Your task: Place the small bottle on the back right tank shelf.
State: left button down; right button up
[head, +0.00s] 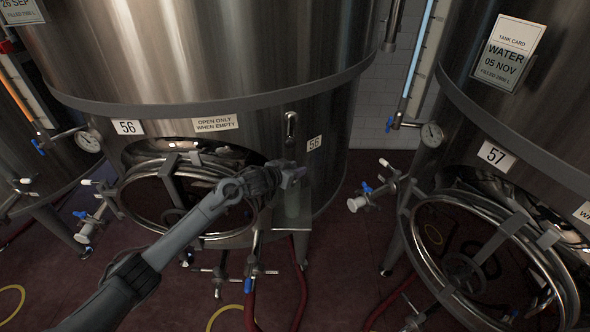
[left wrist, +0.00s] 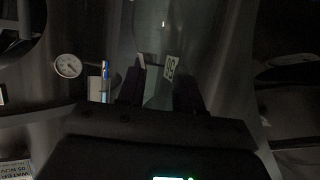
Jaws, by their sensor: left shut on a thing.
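My left gripper (head: 292,176) is in front of tank 56, right of its round hatch. It is shut on the small bottle (head: 292,204), a dim, clear, greenish bottle that hangs upright below the fingers. A metal shelf (head: 240,239) juts out low on the front of tank 56, under the bottle. I cannot tell whether the bottle's base touches it. In the left wrist view the clear bottle (left wrist: 155,40) is between the two dark fingers (left wrist: 160,88), with a number plate behind it. My right gripper is not in view.
Tank 56 (head: 200,60) fills the middle, with its open-looking round hatch ring (head: 128,205) left of the gripper. Tank 57 (head: 540,110) stands at the right, with another hatch (head: 410,235). Valves and red hoses (head: 302,285) hang below the shelf. A valve (head: 372,192) sticks out between the tanks.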

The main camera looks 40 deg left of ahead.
pick_arm(q)
jog(key=c, duration=0.8)
grip_release()
jog(key=shift+f, duration=0.1)
jog(key=shift+o, duration=0.2)
